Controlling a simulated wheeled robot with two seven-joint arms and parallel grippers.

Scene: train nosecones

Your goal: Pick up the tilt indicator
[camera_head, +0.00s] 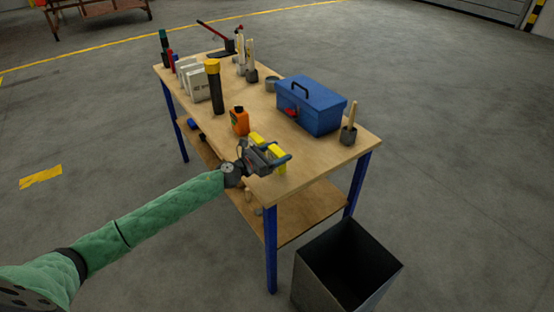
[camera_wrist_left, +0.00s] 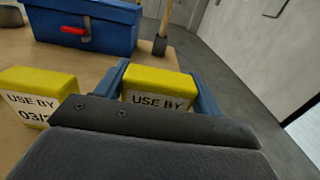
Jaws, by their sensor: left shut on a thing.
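Two yellow blocks with black "USE BY" print are at the near edge of the wooden table; I take them for the tilt indicators, but no label says so. My left gripper (camera_head: 279,159) is shut on one yellow block (camera_wrist_left: 158,86), which sits between its blue fingers in the left wrist view. The gripper partly covers this block in the head view (camera_head: 277,151). The other yellow block (camera_wrist_left: 38,90) stands to the left of the gripper, apart from it; it also shows in the head view (camera_head: 255,138). I cannot tell whether the held block touches the table.
A blue toolbox (camera_head: 312,107) and a cup with a wooden-handled tool (camera_head: 349,134) stand behind the gripper. An orange bottle (camera_head: 239,121) is to the left. Several tools and white boxes (camera_head: 197,82) fill the table's far end. A dark bin (camera_head: 345,265) stands on the floor below.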

